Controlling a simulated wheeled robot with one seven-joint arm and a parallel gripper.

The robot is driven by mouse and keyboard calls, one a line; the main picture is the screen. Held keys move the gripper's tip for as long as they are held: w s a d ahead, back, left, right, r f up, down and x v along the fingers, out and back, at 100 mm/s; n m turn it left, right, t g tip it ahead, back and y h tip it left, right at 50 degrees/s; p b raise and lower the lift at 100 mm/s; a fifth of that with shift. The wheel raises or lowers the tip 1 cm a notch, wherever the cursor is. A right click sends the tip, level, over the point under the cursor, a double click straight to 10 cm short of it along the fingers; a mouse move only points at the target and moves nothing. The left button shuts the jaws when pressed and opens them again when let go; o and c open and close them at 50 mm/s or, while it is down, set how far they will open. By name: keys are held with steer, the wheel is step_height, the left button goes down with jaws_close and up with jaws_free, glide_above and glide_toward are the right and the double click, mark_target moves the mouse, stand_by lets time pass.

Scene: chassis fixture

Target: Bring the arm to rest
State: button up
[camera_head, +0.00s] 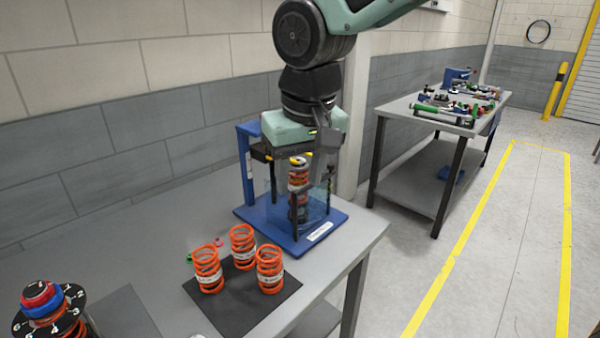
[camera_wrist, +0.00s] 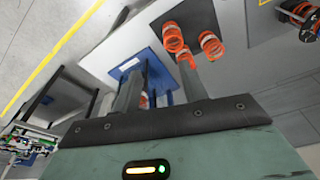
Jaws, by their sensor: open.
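My gripper (camera_head: 298,157) hangs pointing down over the blue fixture (camera_head: 272,226) on the near table, at the end of my bent arm. Its two dark fingers show apart in the wrist view (camera_wrist: 162,84), with nothing clearly gripped between them. An orange coil spring unit (camera_head: 298,181) stands upright inside the fixture, below the gripper and partly behind clear panels. In the wrist view the blue fixture (camera_wrist: 127,68) lies beyond the fingers, partly hidden by them. Whether a finger touches the spring unit cannot be told.
Three orange springs (camera_head: 242,247) stand on a black mat (camera_head: 232,307) in front of the fixture. A numbered black disc (camera_head: 77,296) with rings is at lower left. A wall runs behind the table. A second table (camera_head: 395,105) with tools stands right; open floor lies beyond.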

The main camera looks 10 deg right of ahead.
steer(key=s+d+f+n+g, duration=0.1)
steer(key=s+f, duration=0.4)
steer(key=s, duration=0.5)
steer(key=s+d+f+n+g, duration=0.1)
steer(key=s+f+n, duration=0.3)
steer(key=s, duration=0.6)
steer(key=shift+d+f, duration=0.35)
steer(key=shift+f, duration=0.25)
stand_by(1.0)
